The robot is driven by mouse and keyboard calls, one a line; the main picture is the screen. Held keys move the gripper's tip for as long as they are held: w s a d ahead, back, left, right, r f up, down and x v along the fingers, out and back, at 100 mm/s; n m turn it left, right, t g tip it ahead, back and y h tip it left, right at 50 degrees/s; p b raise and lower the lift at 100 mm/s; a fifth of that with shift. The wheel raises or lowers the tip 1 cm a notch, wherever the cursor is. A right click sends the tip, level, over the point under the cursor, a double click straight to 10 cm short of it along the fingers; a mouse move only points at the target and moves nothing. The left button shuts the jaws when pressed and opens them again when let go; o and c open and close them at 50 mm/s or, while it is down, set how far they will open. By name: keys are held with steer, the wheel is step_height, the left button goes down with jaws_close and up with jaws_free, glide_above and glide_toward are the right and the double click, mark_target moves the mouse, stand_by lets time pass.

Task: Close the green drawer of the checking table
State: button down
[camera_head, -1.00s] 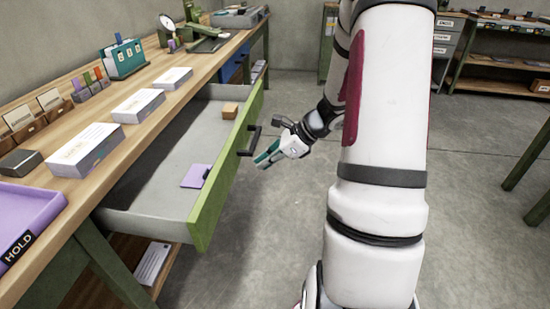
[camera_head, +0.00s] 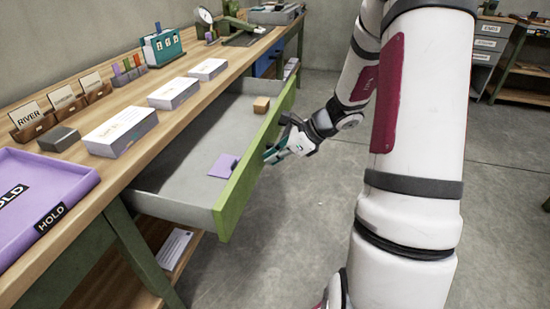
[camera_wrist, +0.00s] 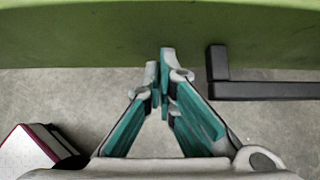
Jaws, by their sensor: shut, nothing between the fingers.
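The green drawer (camera_head: 236,195) of the checking table (camera_head: 110,185) stands pulled far out, its grey inside showing. An orange-brown block (camera_head: 261,104) and a purple piece (camera_head: 222,165) lie in it. My gripper (camera_head: 268,156) is shut and empty, at the outer face of the drawer front. In the wrist view, the closed fingertips (camera_wrist: 163,62) point at the green front (camera_wrist: 80,35), touching it or very close; I cannot tell which. The black handle (camera_wrist: 262,90) is just right of the fingers, not gripped. In the head view my gripper largely covers the handle.
On the tabletop are a purple HOLD tray (camera_head: 60,205), several white boxes (camera_head: 120,132), card holders and a teal file box (camera_head: 162,46). A shelf with a paper stack (camera_head: 173,249) lies under the drawer. The grey floor (camera_head: 280,240) in front is clear.

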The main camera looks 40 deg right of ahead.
steer(key=p, duration=0.2)
glide_above(198, 157)
steer(key=shift+s, duration=0.15)
steer(key=shift+r, duration=0.1)
stand_by(0.4)
